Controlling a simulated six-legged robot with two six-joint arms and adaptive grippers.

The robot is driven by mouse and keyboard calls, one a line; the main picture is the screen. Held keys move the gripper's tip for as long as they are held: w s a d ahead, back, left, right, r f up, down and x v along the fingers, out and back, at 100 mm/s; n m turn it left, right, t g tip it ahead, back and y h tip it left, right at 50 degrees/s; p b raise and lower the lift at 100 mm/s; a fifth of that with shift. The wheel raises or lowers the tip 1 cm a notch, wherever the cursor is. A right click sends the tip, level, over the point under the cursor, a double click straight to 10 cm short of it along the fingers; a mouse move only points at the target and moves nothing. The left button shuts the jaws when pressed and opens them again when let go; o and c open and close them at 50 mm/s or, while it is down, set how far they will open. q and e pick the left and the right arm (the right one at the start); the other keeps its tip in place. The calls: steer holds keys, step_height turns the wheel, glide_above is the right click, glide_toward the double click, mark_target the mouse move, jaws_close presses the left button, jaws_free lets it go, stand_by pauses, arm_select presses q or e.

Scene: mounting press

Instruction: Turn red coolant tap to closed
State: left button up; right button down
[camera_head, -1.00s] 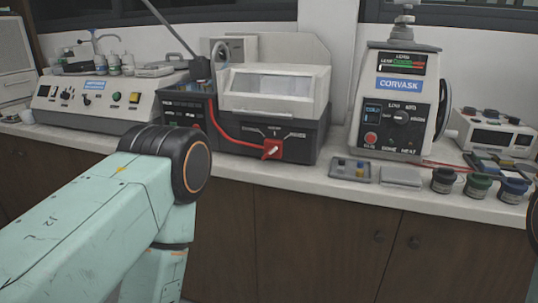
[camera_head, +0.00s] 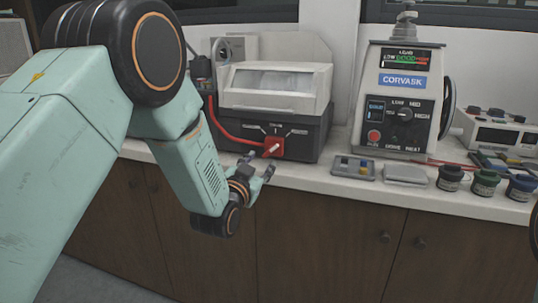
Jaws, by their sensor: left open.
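The red coolant tap (camera_head: 273,147) is on the front of the dark-based machine with a white hood (camera_head: 275,85), at the picture's middle. A red hose runs to it from the left, and its pale handle slants up to the right. Printed labels sit above it on the dark front panel, too small to read. My left gripper (camera_head: 257,168) is open and empty, just below and slightly left of the tap, near the counter's front edge. I see a gap between its fingers and the tap, but cannot tell the depth exactly. My right gripper is not in view.
The white CORVASK press (camera_head: 403,90) stands to the right. A small parts tray (camera_head: 353,168), a grey flat block (camera_head: 405,174) and several dark jars (camera_head: 450,177) line the counter's front edge (camera_head: 325,185). My left arm hides the counter's left side.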

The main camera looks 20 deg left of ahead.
mark_target(269, 152)
arm_select(q)
steer(key=w+b, duration=0.1)
steer(key=w, duration=0.5)
steer(key=shift+w+d+f, duration=0.1)
steer(key=shift+w+f, duration=0.05)
steer(key=shift+w+b, duration=0.4)
steer(key=shift+w, duration=0.2)
jaws_close()
